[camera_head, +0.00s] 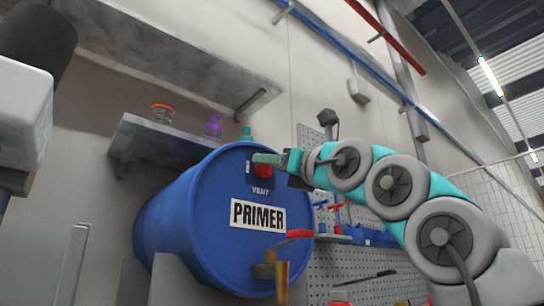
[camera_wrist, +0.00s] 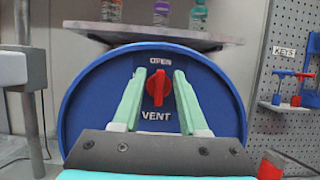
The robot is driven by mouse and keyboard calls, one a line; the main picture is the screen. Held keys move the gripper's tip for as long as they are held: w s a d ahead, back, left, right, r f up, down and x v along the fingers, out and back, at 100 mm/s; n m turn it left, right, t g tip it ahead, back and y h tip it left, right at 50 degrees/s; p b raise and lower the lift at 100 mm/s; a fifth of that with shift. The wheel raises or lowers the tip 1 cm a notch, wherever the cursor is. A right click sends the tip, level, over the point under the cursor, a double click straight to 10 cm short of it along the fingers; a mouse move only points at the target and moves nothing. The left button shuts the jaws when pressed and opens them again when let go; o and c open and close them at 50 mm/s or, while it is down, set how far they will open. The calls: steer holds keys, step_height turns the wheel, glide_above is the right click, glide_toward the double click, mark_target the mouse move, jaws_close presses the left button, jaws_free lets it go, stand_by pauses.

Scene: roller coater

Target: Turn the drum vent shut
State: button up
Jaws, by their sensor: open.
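The drum vent is a red knob (camera_wrist: 158,87) on the face of the blue drum (camera_wrist: 90,95). The label "OPEN" stands above it and "VENT" below it. In the wrist view the knob is upright, its pointed top toward "OPEN". My gripper (camera_wrist: 158,80) is open, with one green finger on each side of the knob and a visible gap on both sides. In the head view the red knob (camera_head: 263,171) is partly hidden by my gripper (camera_head: 268,159), which reaches in from the right at the top of the drum face (camera_head: 190,215).
A shelf (camera_head: 165,140) with several small bottles is above and behind the drum. A red-handled tap (camera_head: 298,234) sticks out low on the drum face. A pegboard (camera_wrist: 292,60) with hanging red and blue tools stands to the right.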

steer(key=shift+c, duration=0.3)
jaws_close()
steer(key=shift+n, duration=0.4)
steer(key=shift+s+a+f+n+g+y+p, duration=0.1)
steer(key=shift+n+g+y+p, duration=0.5)
steer(key=shift+n+g+p, duration=1.45)
steer(key=shift+a+f+n+g+y+p, duration=0.1)
steer(key=shift+n+g+y+p, duration=0.4)
steer(key=shift+n, duration=3.05)
steer(key=shift+s+n+g+y+p, duration=0.1)
steer(key=shift+n+g+y+p, duration=0.9)
steer(key=shift+n, duration=1.8)
steer(key=shift+n+h+p, duration=0.3)
steer(key=shift+h+p, duration=0.1)
steer(key=shift+p, duration=0.05)
steer(key=shift+w, duration=0.1)
